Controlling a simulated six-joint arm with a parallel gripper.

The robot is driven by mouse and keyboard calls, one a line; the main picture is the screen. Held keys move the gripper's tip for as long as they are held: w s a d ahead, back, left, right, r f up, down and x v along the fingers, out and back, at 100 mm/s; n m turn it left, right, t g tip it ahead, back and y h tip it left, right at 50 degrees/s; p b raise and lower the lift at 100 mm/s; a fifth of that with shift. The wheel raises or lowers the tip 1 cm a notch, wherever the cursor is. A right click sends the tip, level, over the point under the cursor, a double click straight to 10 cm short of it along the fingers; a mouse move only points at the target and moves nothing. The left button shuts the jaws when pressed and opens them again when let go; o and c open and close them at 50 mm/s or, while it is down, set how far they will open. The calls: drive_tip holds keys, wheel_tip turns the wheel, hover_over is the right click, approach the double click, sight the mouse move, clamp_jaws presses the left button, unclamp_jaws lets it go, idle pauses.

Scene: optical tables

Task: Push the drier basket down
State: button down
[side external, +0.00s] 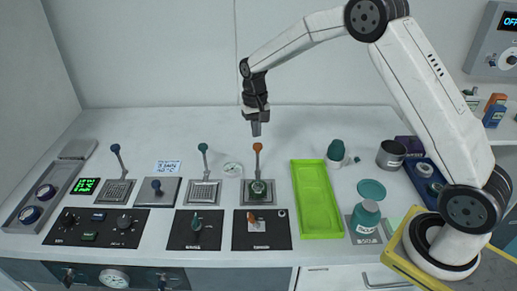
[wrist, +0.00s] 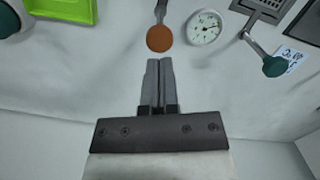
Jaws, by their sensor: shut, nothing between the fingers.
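My gripper (side external: 256,128) points down with its fingers together and empty, in the air just above the orange-knobbed lever (side external: 257,150). In the wrist view the closed fingertips (wrist: 159,62) lie close to the orange knob (wrist: 159,38); I cannot tell the exact gap. The lever stands upright behind a square metal unit (side external: 272,199) with a dark round piece (side external: 259,188) on it. Two similar units have slatted tops, one with a teal-knobbed lever (side external: 203,148) and one with a blue-knobbed lever (side external: 115,149). No label shows which is the drier basket.
A round white gauge (side external: 232,169) sits left of the orange-knobbed lever. A lime green tray (side external: 316,200) lies to its right. Black control panels (side external: 196,230) line the front. The back of the table is clear.

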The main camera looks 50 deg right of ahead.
sight(257, 152)
drive_tip(key=shift+s+a+f, duration=0.1)
drive_tip(key=shift+s+f, duration=0.05)
drive_tip(key=shift+f, duration=4)
drive_tip(key=shift+w+d+r, duration=0.3)
drive_tip(key=shift+w+d, duration=0.05)
drive_tip(key=shift+w, duration=0.35)
drive_tip(key=shift+w+d+r, duration=0.25)
drive_tip(key=shift+w+d, duration=0.1)
drive_tip(key=shift+w, duration=0.35)
